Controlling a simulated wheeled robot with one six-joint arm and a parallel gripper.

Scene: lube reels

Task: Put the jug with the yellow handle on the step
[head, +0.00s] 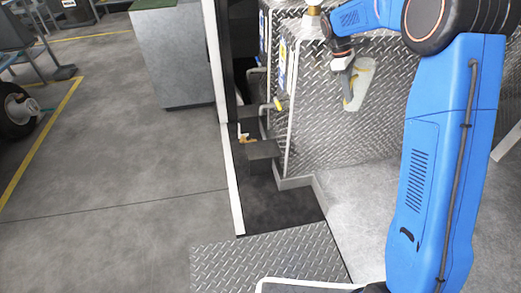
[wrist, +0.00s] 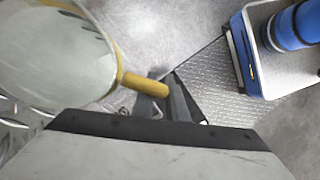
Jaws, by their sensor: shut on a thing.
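The jug (head: 364,86) is pale and translucent, with a yellow handle (head: 351,84). My gripper (head: 346,68) is shut on it and holds it up in front of the diamond-plate wall. In the wrist view the jug (wrist: 50,55) fills the upper left, and its handle (wrist: 145,84) runs into the jaws (wrist: 163,104). A flat diamond-plate surface (head: 265,262), which looks like the step, lies low in the middle of the head view. It also shows in the wrist view (wrist: 205,85), to the right of the jug. The jug is apart from it.
Tanks with a yellow-handled tap (head: 279,104) stand left of the jug. A dark box (head: 263,150) and a dark recess (head: 280,208) lie below them. A white post (head: 232,170) edges the recess on the left. A grey cabinet (head: 175,58) stands farther left.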

